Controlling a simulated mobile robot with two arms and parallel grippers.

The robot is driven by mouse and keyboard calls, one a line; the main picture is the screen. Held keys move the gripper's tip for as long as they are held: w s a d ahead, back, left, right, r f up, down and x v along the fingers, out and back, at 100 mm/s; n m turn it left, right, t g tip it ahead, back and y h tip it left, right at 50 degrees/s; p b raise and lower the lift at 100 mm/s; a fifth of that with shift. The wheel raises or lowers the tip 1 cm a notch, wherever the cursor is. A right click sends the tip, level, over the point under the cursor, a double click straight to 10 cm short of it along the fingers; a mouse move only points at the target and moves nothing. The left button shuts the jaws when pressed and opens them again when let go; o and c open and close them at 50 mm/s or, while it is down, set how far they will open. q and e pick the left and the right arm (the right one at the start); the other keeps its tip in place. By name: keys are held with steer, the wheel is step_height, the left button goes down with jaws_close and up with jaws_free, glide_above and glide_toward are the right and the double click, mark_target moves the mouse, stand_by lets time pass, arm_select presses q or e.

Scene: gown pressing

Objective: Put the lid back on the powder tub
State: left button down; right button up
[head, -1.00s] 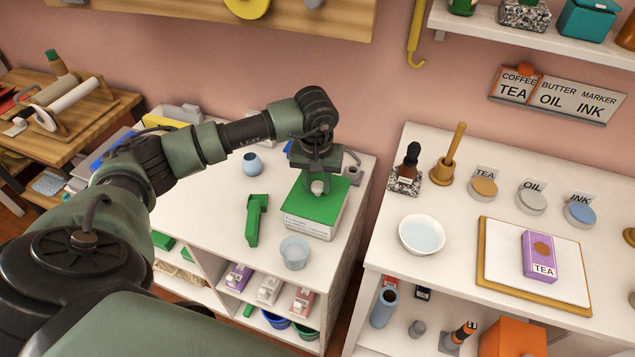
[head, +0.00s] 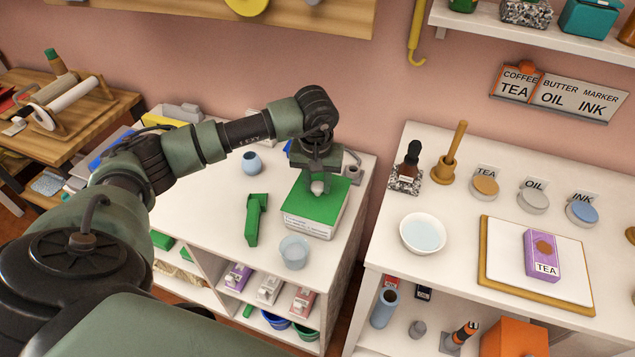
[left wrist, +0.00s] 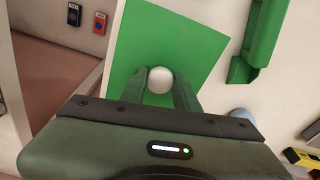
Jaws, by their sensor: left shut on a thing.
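The powder tub (head: 306,226) is a white box with printed text on its front, on the white counter at the middle. Its green lid (head: 328,206) lies on top of the tub and has a pale round knob (head: 317,187). My left gripper (head: 318,180) points down over the lid, shut on the knob. In the left wrist view, the knob (left wrist: 160,79) sits between the two fingers and the green lid (left wrist: 130,45) spreads beyond them. Whether the lid is fully seated cannot be told. My right gripper is not in view.
A green scoop-like tool (head: 256,218) lies left of the tub, and a translucent cup (head: 294,252) stands in front of it. A small blue pot (head: 252,162) stands behind left. A gap separates this counter from the right one (head: 392,235).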

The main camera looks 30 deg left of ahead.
arm_select(q)
steer(key=shift+c, duration=2.4)
jaws_free()
steer(key=shift+r, duration=0.1)
steer(key=shift+r+p, duration=1.9)
steer(key=shift+r, duration=1.55)
jaws_close()
steer(key=shift+f, duration=0.25)
